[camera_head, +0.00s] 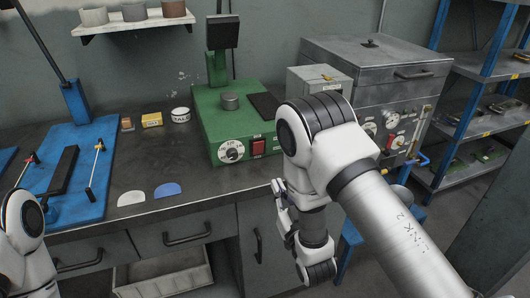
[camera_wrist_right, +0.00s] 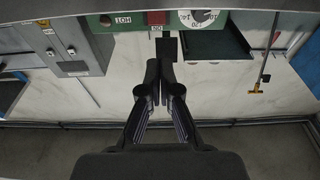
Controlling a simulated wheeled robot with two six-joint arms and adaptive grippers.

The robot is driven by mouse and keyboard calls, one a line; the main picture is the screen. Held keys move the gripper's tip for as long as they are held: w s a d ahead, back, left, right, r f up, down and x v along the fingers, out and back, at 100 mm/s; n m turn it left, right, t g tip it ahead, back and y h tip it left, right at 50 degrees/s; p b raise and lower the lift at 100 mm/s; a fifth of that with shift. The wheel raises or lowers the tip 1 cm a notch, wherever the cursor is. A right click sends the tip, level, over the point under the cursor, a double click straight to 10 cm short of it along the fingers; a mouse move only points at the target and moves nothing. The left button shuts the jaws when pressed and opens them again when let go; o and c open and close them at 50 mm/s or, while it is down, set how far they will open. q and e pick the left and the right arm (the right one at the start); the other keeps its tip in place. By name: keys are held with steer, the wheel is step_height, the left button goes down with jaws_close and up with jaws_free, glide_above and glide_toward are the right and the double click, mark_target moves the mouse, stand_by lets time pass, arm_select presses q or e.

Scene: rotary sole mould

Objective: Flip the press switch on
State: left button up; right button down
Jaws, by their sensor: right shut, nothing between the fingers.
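The green press (camera_head: 228,112) stands on the bench, with a red switch (camera_head: 258,146) on its front beside a white dial (camera_head: 231,151). I cannot tell the switch's position. In the right wrist view, which is upside down, the switch (camera_wrist_right: 157,18) shows at the top between the dial (camera_wrist_right: 198,17) and a "HOT" label (camera_wrist_right: 122,20). My right gripper (camera_head: 281,190) is low in front of the bench edge, partly hidden by my arm. In the wrist view its fingers (camera_wrist_right: 162,67) are shut and empty, pointing toward the press front, apart from the switch. My left gripper is out of view.
A grey oven-like box (camera_head: 380,75) with knobs stands right of the press. Blue fixtures (camera_head: 75,165) lie at the left, with a white sole piece (camera_head: 131,198) and a blue one (camera_head: 167,190) nearby.

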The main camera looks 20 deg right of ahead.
mark_target(259, 144)
steer(key=w, duration=0.4)
steer(key=w+r+p, duration=0.1)
steer(key=w, duration=0.3)
steer(key=w+r+p, duration=0.1)
steer(key=w, duration=0.4)
steer(key=shift+w, duration=0.1)
steer(key=shift+w+f, duration=0.1)
steer(key=shift+w, duration=0.4)
steer(key=shift+w+r+g+p, duration=0.3)
steer(key=shift+r+g+p, duration=0.15)
steer(key=shift+p, duration=0.3)
steer(key=shift+f, duration=0.25)
steer(key=shift+r, duration=0.1)
steer(key=shift+s, duration=0.1)
